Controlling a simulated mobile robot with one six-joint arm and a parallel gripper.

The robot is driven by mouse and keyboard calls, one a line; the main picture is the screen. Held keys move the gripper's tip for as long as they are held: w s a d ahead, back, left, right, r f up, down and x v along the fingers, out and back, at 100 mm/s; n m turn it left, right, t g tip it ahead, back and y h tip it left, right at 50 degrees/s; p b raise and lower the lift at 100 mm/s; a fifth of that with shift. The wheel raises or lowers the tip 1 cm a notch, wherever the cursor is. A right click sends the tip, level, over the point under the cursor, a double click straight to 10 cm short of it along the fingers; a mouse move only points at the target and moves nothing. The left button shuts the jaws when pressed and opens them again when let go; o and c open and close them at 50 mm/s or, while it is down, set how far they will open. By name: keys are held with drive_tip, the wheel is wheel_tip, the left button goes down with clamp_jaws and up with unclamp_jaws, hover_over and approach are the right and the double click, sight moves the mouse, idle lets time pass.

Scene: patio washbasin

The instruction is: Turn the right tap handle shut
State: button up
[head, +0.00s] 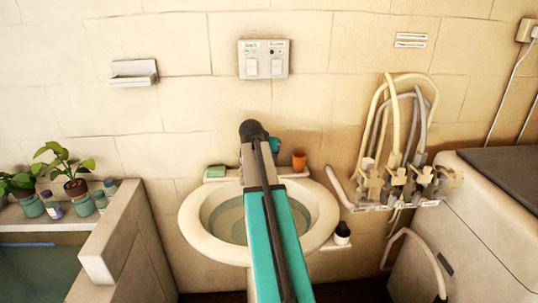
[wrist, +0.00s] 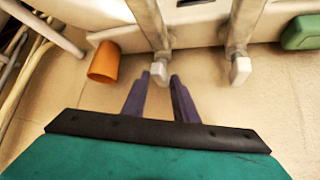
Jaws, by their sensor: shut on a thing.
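In the wrist view two taps hang into the picture from the top, with light grey ends. The tap nearer the orange cup is the right tap; its handle (wrist: 160,71) lies between the tips of my gripper (wrist: 160,78). The dark purple fingers are shut on it. The other tap's handle (wrist: 241,70) stands apart, to the right in that view. In the head view my teal arm crosses the white washbasin (head: 190,222) and hides the taps and my fingers.
The orange cup (wrist: 104,62) stands close beside the right tap, also in the head view (head: 299,161). A green soap (wrist: 301,33) lies beyond the other tap. Hoses and valves (head: 398,178) hang at the right. Potted plants (head: 75,186) stand on the left ledge.

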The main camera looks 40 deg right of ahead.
drive_tip(key=shift+w+a+f, duration=0.15)
drive_tip(key=shift+a, duration=0.1)
drive_tip(key=o, duration=0.9)
drive_tip(key=shift+d, duration=0.1)
drive_tip(key=shift+b+v, duration=0.9)
drive_tip(key=shift+v, duration=6.05)
